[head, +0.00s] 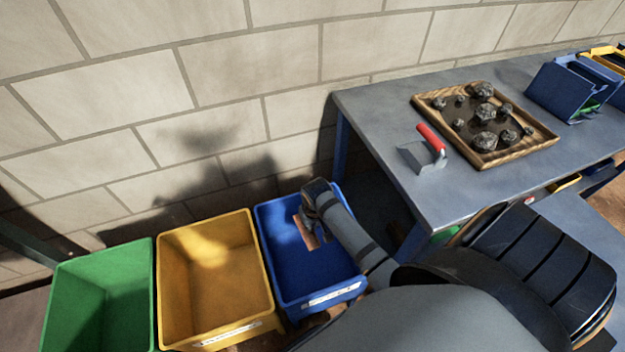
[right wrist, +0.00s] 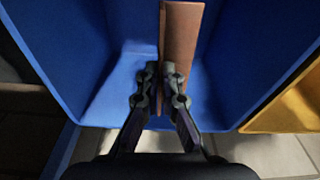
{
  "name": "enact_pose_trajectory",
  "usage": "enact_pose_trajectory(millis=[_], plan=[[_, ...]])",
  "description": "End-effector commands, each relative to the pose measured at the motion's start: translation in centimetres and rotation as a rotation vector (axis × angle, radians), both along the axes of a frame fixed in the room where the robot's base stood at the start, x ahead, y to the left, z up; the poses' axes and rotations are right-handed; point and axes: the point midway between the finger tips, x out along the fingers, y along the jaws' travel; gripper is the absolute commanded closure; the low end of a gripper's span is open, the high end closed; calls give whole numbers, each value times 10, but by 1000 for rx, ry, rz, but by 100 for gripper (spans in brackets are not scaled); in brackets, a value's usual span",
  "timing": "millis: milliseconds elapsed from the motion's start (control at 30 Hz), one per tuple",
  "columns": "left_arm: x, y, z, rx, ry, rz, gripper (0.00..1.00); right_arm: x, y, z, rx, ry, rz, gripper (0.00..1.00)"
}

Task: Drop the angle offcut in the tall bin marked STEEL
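The angle offcut (head: 303,232) is a short brown L-shaped piece. My right gripper (head: 316,222) is over the blue bin (head: 290,278) and shut on the offcut. In the right wrist view the offcut (right wrist: 183,42) stands out from between the two fingertips (right wrist: 161,74), with one flange pinched. Blue bin walls (right wrist: 80,50) surround it there. The blue bin is tall and open-topped. Its white front label (head: 333,294) is too small to read. I cannot tell which bin is marked STEEL. My left gripper is not in view.
A yellow bin (head: 215,265) and a green bin (head: 100,295) stand left of the blue one, along a block wall (head: 240,75). A grey bench (head: 380,110) at right carries a wooden tray (head: 535,142) of dark rocks, a red-handled scoop (head: 425,155) and blue boxes (head: 560,90).

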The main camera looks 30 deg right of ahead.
Motion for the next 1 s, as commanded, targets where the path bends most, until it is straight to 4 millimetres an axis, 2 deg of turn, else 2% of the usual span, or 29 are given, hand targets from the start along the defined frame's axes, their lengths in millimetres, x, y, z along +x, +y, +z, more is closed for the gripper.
enact_pose_trajectory(millis=[33,100,200,300,467,567,633,800,1000], plan=[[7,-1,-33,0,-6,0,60,-9,-9,-51,-2,3,-13,100],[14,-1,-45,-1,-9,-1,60,-18,-17,-83,2,2,-35,100],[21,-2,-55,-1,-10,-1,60,-28,-27,-114,5,-2,-59,100],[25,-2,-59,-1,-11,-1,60,-34,-32,-129,7,-4,-72,100],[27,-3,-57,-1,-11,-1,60,-36,-34,-132,8,-5,-79,100],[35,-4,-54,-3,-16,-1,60,-37,-34,-145,10,-3,-79,100],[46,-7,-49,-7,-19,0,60,-37,-33,-164,10,-2,-79,100],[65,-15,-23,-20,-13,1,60,-37,-33,-187,10,-3,-79,100],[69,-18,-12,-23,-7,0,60,-36,-34,-192,9,-4,-77,100]])
